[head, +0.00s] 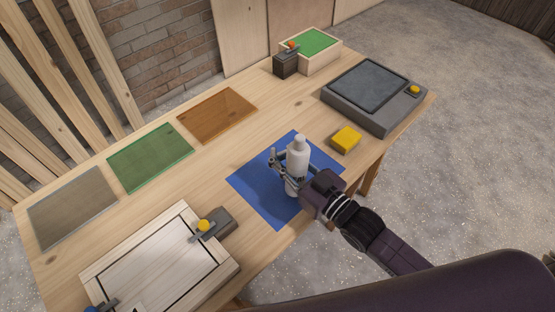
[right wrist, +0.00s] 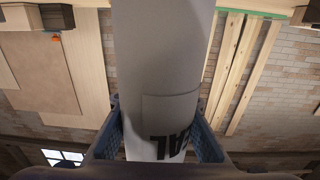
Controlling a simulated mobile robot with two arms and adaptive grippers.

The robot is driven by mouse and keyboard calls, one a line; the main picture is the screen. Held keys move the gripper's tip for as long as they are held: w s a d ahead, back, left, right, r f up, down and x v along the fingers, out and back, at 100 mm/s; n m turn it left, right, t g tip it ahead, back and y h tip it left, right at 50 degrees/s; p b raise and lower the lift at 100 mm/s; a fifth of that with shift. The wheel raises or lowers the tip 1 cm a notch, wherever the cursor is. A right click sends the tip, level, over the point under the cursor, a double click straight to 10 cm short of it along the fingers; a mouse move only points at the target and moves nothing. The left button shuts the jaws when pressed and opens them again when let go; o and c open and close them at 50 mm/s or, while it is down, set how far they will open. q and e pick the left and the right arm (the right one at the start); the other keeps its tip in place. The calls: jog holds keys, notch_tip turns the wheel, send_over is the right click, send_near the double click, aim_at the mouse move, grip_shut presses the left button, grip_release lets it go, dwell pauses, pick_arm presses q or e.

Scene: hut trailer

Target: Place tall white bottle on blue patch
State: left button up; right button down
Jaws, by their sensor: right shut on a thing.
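The tall white bottle (head: 299,157) stands upright over the blue patch (head: 262,187) in the head view. I cannot tell whether its base touches the patch. My right gripper (head: 289,170) is shut around the lower part of the bottle. In the right wrist view, the bottle (right wrist: 168,70) fills the middle, with dark lettering on its label. The fingers of my right gripper (right wrist: 163,140) press on both its sides there. My left gripper is not in view.
A yellow block (head: 346,140) lies right of the patch. A grey device (head: 373,95) with a yellow button stands behind it. A framed white panel (head: 155,265) with a yellow knob is at the front left. Brown (head: 217,115), green (head: 150,158) and grey (head: 72,207) patches look clear.

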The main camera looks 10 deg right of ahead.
aim_at(303, 183)
notch_tip(303, 183, down, 2)
jog(key=shift+f, duration=0.15)
jog(key=shift+f, duration=0.1)
jog(key=shift+f, duration=0.15)
jog(key=c, duration=1.7)
grip_release()
jog(key=shift+o, duration=0.2)
jog(key=b+v, duration=0.1)
jog(key=v, duration=0.9)
jog(key=shift+s+d, duration=0.6)
jog(key=shift+s, duration=0.2)
